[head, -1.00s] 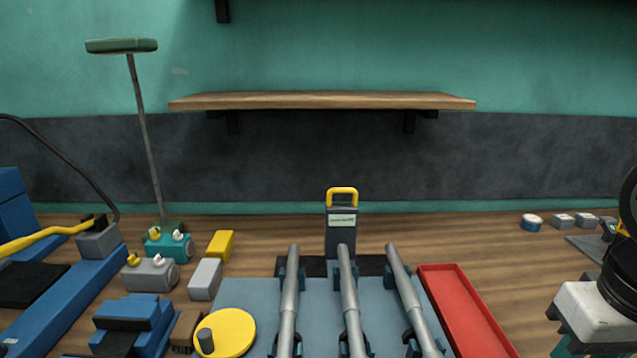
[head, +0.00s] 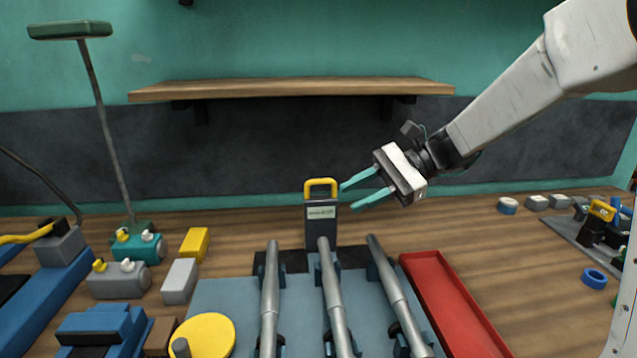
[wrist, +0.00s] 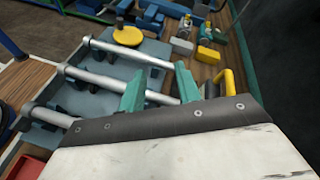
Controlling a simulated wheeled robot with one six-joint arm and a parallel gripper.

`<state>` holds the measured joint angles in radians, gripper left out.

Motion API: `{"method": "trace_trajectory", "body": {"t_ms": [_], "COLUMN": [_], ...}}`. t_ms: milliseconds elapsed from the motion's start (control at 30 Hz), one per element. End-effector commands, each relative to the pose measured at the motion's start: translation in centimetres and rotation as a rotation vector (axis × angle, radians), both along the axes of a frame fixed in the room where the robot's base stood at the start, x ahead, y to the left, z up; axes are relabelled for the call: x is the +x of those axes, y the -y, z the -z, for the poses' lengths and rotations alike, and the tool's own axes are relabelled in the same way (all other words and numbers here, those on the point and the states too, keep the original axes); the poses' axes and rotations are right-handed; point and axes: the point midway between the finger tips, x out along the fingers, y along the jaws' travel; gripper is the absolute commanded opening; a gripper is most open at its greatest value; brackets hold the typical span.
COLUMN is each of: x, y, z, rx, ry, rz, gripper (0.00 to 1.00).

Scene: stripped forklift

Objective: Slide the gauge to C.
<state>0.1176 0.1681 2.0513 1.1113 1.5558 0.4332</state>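The gauge appears to be the dark grey upright block (head: 320,226) with a yellow loop handle (head: 321,184) and a pale label too small to read. It stands on a black strip behind the middle silver rod (head: 334,300). No letter C can be made out. My gripper (head: 347,198) has two teal fingers, open and empty, pointing left just right of the gauge's upper part. In the wrist view my gripper (wrist: 158,87) shows its fingers apart, with the yellow handle (wrist: 229,88) to their right and the gauge's body mostly hidden.
Silver rods lie side by side on a blue-grey bed (head: 216,298). A red tray (head: 455,310) lies to its right. A yellow disc (head: 208,335) and several blocks are at left. A wooden shelf (head: 290,89) overhangs behind. Bare bench shows right of the tray.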

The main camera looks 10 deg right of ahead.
Motion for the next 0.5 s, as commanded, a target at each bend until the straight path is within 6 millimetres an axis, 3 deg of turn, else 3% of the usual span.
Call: {"method": "trace_trajectory", "body": {"t_ms": [33,100,200,300,500], "x": [2.5,5.4,8.3,10.1,11.1], "y": [0.1,0.3,0.7,1.1,0.8], "z": [0.7,1.2,1.9,2.4,2.9], "rx": [0.066,0.153,0.244,0.304,0.351], "ry": [-0.059,-0.123,-0.187,-0.23,-0.271], "rz": [0.046,0.104,0.161,0.193,0.204], "gripper": [0.33,0.33,0.33,0.33,0.33]}}
